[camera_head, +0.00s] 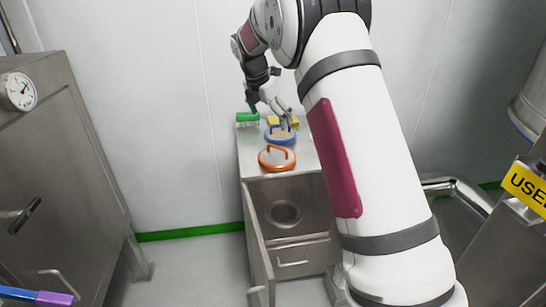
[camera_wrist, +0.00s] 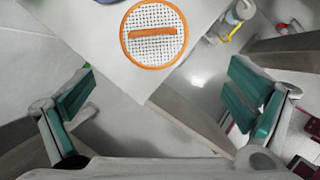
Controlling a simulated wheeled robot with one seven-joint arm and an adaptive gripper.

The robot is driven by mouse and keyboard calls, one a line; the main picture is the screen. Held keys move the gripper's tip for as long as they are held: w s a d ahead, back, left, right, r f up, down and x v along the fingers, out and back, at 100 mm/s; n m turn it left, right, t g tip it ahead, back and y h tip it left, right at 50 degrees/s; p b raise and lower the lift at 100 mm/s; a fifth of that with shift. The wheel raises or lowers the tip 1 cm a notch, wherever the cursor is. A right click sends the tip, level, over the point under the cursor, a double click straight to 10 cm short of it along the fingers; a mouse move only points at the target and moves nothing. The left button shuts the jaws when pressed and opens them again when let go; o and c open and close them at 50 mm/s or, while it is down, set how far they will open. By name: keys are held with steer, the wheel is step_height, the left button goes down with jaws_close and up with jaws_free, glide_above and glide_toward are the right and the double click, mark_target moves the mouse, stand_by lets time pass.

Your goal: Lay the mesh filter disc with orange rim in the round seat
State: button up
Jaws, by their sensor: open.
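The mesh filter disc with orange rim (camera_head: 277,160) lies flat on top of a steel cabinet, towards its front edge. It has a raised orange handle. In the wrist view the disc (camera_wrist: 153,52) shows whole at the top, its white mesh crossed by the orange handle. My gripper (camera_head: 268,108) is open and empty above the back of the cabinet top. In the wrist view its green-padded fingers (camera_wrist: 165,98) are wide apart, with the disc beyond them. A round seat (camera_head: 284,213) shows as a dark ring inside the cabinet's open compartment, below the top.
A blue-rimmed disc (camera_head: 281,135) lies just behind the orange one. A green brush (camera_head: 247,118) and a yellow object (camera_head: 283,121) are at the back. Floor at left is clear.

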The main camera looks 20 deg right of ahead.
steer(key=w+f+n, duration=0.1)
steer(key=w+f, duration=0.1)
glide_above(277, 147)
steer(key=s+a, duration=0.1)
steer(key=a, duration=0.1)
step_height(277, 147, down, 7)
steer(key=shift+s+d, duration=0.15)
steer(key=shift+b+x, duration=0.45)
steer(key=shift+x, duration=2.5)
steer(key=shift+a, duration=0.2)
steer(key=c, duration=1.4)
steer(key=shift+r, duration=0.15)
steer(key=shift+r, duration=0.65)
step_height(277, 147, up, 2)
steer(key=shift+r, duration=0.1)
steer(key=s+a+r+p, duration=0.1)
steer(key=s+a, duration=0.2)
steer(key=s, duration=1.2)
steer(key=shift+s+p, duration=0.35)
steer(key=shift+p, duration=0.05)
